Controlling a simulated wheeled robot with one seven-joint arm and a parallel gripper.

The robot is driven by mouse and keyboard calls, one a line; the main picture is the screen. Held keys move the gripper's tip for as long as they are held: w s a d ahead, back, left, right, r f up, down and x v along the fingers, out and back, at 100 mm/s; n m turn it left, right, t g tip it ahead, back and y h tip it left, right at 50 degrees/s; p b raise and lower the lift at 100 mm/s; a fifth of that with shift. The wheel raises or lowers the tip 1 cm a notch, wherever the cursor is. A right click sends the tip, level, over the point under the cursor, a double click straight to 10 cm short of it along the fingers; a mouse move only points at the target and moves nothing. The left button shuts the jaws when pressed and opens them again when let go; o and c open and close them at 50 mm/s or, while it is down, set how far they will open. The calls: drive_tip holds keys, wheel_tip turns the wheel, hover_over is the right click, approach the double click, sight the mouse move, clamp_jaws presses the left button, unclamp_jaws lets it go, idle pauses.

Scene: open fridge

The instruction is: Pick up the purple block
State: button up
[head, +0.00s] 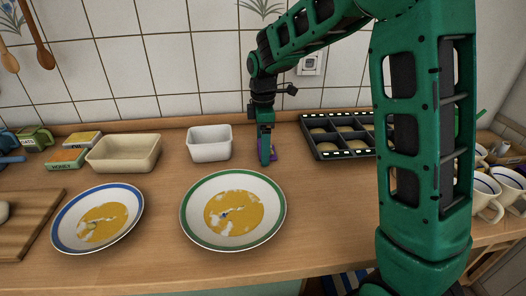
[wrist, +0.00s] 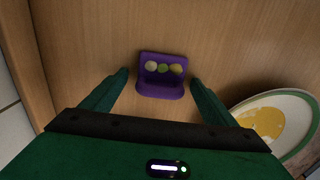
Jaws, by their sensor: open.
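I cannot tell the exact height of the fingertips above the counter.
A green-rimmed plate (head: 187,218) with yellow food is in front of my gripper; a blue-rimmed plate (head: 61,232) is further left. A white tub (head: 209,148) stands to the left, a dark muffin tray (head: 318,155) to the right. The tiled wall (head: 170,50) is behind.

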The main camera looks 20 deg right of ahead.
drive_tip(key=c, duration=1.2)
wheel_tip(320, 180, up, 5)
drive_tip(key=shift+f, duration=0.2)
drive_tip(key=s+a+r, duration=0.2)
drive_tip(key=a, duration=0.1)
drive_tip(key=s+a+r, duration=0.2)
drive_tip(key=a, duration=0.1)
drive_tip(key=s+a+r, duration=0.2)
drive_tip(key=a, duration=0.2)
drive_tip(key=shift+s+r, duration=0.1)
drive_tip(key=shift+r, duration=0.15)
